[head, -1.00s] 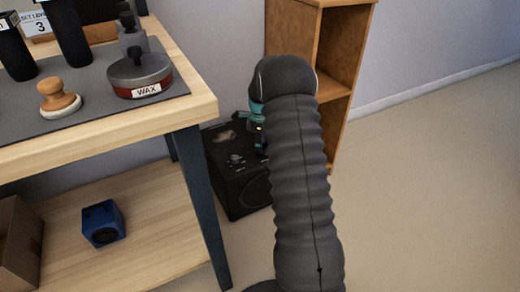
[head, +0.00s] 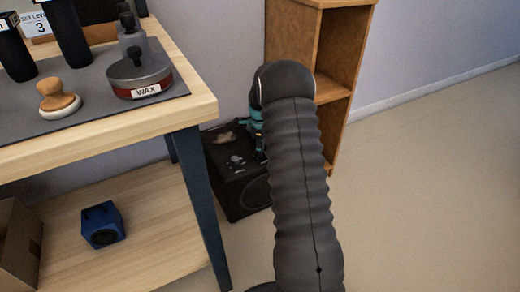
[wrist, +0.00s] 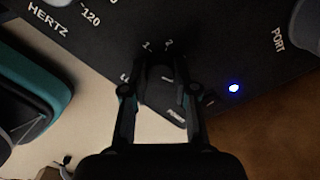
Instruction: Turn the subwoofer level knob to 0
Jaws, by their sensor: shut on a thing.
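The black subwoofer (head: 235,190) stands on the floor between the workbench and the wooden shelf; my arm hides part of it. In the wrist view its dark panel (wrist: 210,45) shows the words HERTZ and PORT, and a lit blue light. My gripper (wrist: 160,82) points at the panel, its two fingers closed around the dark level knob (wrist: 160,73). The numbers 1 and 2 show just beyond the fingertips. The fingers cover much of the knob and its label, and I cannot read its setting for sure.
The wooden shelf (head: 340,70) stands behind my arm. Floor at right is clear.

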